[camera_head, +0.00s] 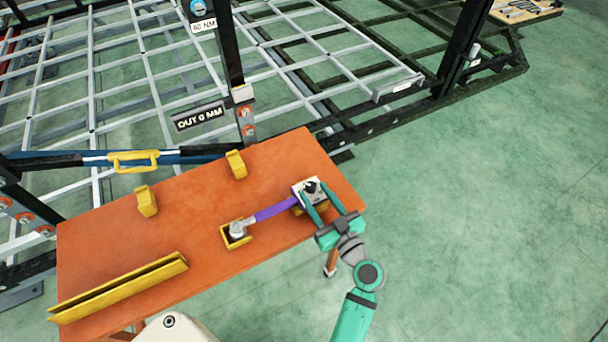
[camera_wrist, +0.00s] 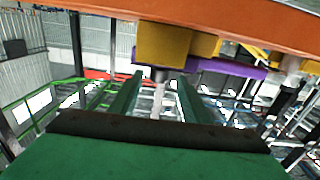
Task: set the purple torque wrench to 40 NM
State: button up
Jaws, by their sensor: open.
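The purple torque wrench (camera_head: 272,212) lies across the orange table (camera_head: 200,205). Its grey head sits in a yellow holder (camera_head: 237,236) and its other end is at a pale block with a dark knob (camera_head: 310,186). My gripper (camera_head: 313,190) is open at that end, with its two green fingers on either side of the knob. In the wrist view the fingers (camera_wrist: 160,80) flank a short grey stem below a yellow block (camera_wrist: 164,45), with the purple handle (camera_wrist: 228,68) to the right. I cannot tell whether the fingers touch anything. The wrench's scale cannot be read.
A sign reading "40 NM" (camera_head: 203,26) and one reading "OUT 0 MM" (camera_head: 198,116) are by the dark frame post. Yellow brackets (camera_head: 146,201) and a long yellow tray (camera_head: 120,288) are on the table. The trailer frame stands behind; green floor is free at right.

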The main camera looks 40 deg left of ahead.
aim_at(305, 181)
jog(key=x, duration=0.8)
jog(key=shift+d, duration=0.1)
jog(key=shift+w, duration=0.1)
jog(key=c, duration=1)
jog(key=shift+w+d, duration=0.1)
jog(key=shift+c, duration=0.2)
